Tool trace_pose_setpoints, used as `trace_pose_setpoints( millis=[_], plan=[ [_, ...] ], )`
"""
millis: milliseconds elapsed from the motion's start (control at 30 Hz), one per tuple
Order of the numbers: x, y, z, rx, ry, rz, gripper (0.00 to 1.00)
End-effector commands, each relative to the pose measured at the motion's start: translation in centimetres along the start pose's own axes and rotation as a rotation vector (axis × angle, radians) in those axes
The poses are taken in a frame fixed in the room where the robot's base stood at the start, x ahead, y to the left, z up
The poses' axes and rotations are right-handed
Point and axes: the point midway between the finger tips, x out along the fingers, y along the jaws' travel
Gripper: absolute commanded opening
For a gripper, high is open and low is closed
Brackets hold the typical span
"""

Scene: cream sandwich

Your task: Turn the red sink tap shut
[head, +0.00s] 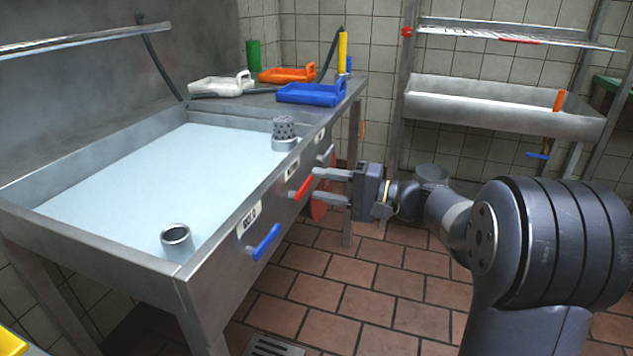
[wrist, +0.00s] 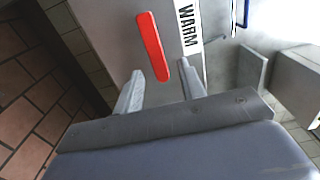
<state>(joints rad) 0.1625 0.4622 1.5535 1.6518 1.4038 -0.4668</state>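The red tap handle (head: 301,188) is on the front face of the steel sink (head: 215,290), between a blue handle (head: 265,243) and a grey handle (head: 327,154). In the wrist view the red handle (wrist: 153,47) is a long bar, slightly tilted, beside a label reading WARM (wrist: 189,27). My gripper (head: 318,184) is open in front of the red handle. In the wrist view my two fingers (wrist: 158,90) are spread, with the handle's lower end ahead of and between them. I cannot tell whether a finger touches the handle.
The sink basin holds pale water (head: 150,170). A steel trough (head: 490,114) stands at the back right. The tiled floor (head: 340,275) in front of the sink is largely clear.

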Motion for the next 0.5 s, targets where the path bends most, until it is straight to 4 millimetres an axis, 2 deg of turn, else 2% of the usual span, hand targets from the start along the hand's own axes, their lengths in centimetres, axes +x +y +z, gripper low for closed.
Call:
trace_pose_setpoints(
  millis=[33,200,333,500],
  plan=[
    [-1.2,-0.3,-0.1,0.001,0.006,0.001,0.38],
    [-4.7,-0.2,-0.1,0.001,0.006,0.001,0.38],
    [-6.7,-0.1,-0.1,0.000,0.005,0.001,0.38],
    [-8.2,0.0,0.0,0.000,0.001,0.001,0.38]
  ],
)
